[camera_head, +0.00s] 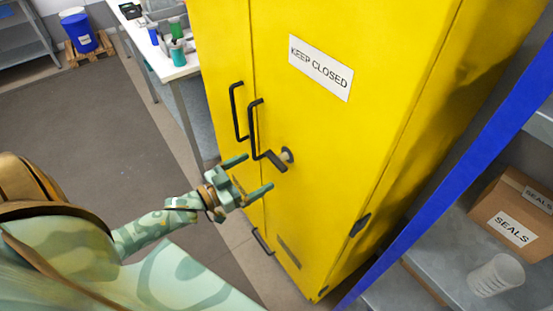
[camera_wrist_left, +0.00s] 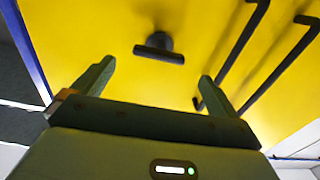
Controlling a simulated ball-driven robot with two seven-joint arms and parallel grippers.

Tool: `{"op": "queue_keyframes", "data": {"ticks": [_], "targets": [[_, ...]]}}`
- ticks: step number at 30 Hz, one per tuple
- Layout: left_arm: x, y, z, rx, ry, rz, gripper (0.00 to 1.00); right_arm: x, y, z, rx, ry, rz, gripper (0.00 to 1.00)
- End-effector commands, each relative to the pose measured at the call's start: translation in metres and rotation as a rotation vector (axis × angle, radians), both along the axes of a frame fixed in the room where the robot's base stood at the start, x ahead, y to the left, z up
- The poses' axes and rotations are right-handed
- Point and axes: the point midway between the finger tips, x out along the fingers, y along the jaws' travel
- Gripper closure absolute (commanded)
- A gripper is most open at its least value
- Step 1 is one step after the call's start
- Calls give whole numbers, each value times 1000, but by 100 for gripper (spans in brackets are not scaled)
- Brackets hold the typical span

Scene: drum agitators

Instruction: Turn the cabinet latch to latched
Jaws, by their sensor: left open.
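The yellow cabinet (camera_head: 350,140) stands in front of me with its doors shut, a "KEEP CLOSED" label (camera_head: 320,67) on the right door. My right gripper is not in view.
A blue upright post (camera_head: 460,160) and a shelf with a "SEALS" box (camera_head: 514,228) and a clear cup (camera_head: 496,274) stand at the right. A white workbench (camera_head: 172,68) with bottles is behind left. The grey floor (camera_head: 90,130) at left is clear.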

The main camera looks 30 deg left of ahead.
Motion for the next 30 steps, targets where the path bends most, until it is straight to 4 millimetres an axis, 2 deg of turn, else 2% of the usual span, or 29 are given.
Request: {"op": "queue_keyframes", "data": {"ticks": [3, 9, 15, 23, 27, 28, 30], "targets": [[28, -11, 0, 0, -2, 1, 2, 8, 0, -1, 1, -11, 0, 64], [61, -25, -1, 1, 0, 1, 2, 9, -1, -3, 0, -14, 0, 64], [74, -31, -1, 1, 2, 1, 2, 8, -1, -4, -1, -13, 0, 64], [75, -31, -1, 1, 2, 1, 2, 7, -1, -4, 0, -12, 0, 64], [75, -31, -1, 1, 2, 1, 41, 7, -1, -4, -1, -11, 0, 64], [75, -31, -1, 1, 2, 1, 47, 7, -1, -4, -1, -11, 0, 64], [75, -31, -1, 1, 2, 1, 47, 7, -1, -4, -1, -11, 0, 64]]}}
